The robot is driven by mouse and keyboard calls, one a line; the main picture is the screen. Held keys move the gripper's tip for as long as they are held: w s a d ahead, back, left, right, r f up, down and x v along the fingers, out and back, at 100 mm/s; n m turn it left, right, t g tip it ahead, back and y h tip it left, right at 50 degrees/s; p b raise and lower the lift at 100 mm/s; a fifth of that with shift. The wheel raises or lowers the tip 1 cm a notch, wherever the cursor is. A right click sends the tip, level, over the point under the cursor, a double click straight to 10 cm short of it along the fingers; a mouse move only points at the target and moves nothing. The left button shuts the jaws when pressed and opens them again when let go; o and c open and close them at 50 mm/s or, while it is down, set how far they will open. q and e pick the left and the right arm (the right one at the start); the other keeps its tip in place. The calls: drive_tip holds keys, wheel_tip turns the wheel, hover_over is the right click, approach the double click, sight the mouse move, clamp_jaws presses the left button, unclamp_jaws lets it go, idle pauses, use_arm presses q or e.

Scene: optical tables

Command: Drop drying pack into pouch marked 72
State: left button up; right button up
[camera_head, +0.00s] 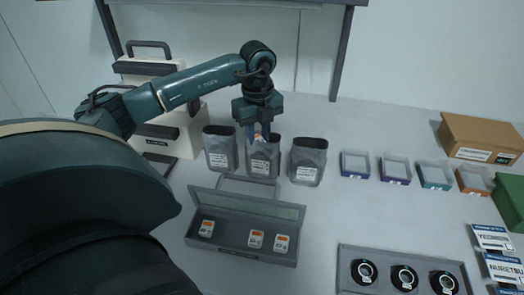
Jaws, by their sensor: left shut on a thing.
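Three grey open-topped pouches with white labels stand in a row: a left pouch (220,150), a middle pouch (263,160) and a right pouch (308,164). The label numbers are too small to read. My left gripper (259,134) points down over the mouth of the middle pouch. It is shut on a small white and orange drying pack (257,137), mostly hidden by the fingers. More drying packs lie in an open grey case in front: one at the left (206,228), one in the middle (255,239) and one at the right (281,242). My right gripper is not in view.
The open grey case (225,250) stands in front of the pouches. Several small coloured trays (396,182) line up to the right, with a cardboard box (480,156) behind. A grey holder (350,252) with black round parts is at front right. A white machine (190,135) stands left.

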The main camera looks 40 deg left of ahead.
use_arm(q)
drive_tip(key=shift+f, duration=0.35)
drive_tip(key=o, duration=1)
drive_tip(key=shift+r, duration=0.15)
wheel_tip(320, 180, up, 13)
